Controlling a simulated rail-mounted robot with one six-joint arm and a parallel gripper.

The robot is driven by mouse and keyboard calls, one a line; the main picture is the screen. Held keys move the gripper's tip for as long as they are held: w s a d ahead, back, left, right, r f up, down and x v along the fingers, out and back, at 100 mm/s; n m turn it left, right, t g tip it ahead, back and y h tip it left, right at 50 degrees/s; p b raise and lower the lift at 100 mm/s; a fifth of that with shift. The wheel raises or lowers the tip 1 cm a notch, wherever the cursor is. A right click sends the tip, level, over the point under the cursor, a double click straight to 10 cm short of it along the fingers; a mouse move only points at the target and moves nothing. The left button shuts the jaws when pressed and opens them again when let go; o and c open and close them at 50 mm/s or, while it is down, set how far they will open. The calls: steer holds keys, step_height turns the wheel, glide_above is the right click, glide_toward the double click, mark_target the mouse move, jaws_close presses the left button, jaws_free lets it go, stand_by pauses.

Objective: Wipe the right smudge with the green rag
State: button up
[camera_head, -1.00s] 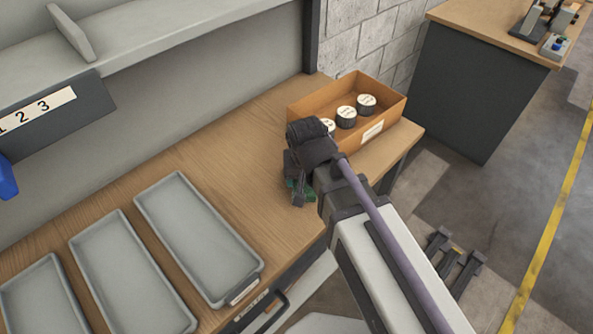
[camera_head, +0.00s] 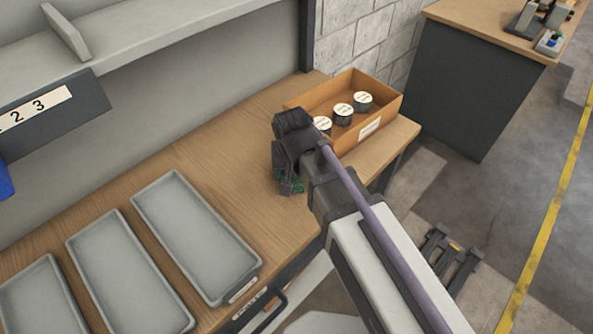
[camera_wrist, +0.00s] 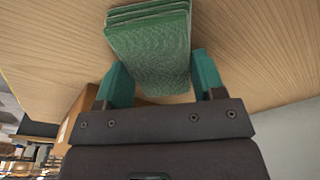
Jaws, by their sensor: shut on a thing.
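The green rag (camera_wrist: 150,50) is a folded, layered cloth block between the two teal fingers of my gripper (camera_wrist: 160,78) in the wrist view. My gripper is shut on it. In the head view a bit of the rag (camera_head: 291,185) shows under my gripper, low over the right part of the wooden worktop (camera_head: 240,140). I cannot tell whether the rag touches the wood. No smudge can be made out in either view; my gripper and the rag cover part of the worktop.
An orange-brown box (camera_head: 384,118) with several white-topped round pieces stands just beyond my gripper at the worktop's right end. Grey trays (camera_head: 196,238) lie to the left. A grey shelf (camera_head: 150,35) overhangs the back. Bare wood lies between trays and box.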

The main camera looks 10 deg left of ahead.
steer(key=w+a, duration=0.2)
steer(key=a, duration=0.1)
steer(key=shift+w+a, duration=0.2)
steer(key=shift+w+d, duration=0.75)
steer(key=shift+w, duration=0.2)
steer(key=shift+s+d, duration=0.6)
steer(key=shift+d, duration=0.25)
steer(key=shift+s+d, duration=0.55)
steer(key=shift+d, duration=0.3)
steer(key=shift+s+d+f, duration=0.1)
steer(key=shift+s+d, duration=0.55)
steer(key=shift+d, duration=0.2)
steer(key=shift+s+d, duration=0.6)
steer(key=shift+d, duration=0.2)
steer(key=shift+w+a, duration=0.8)
steer(key=shift+a, duration=0.3)
steer(key=shift+w+a, duration=0.8)
steer(key=shift+a, duration=0.35)
steer(key=shift+w+a, duration=0.8)
steer(key=shift+a, duration=0.3)
step_height(320, 180, up, 6)
steer(key=p, duration=0.6)
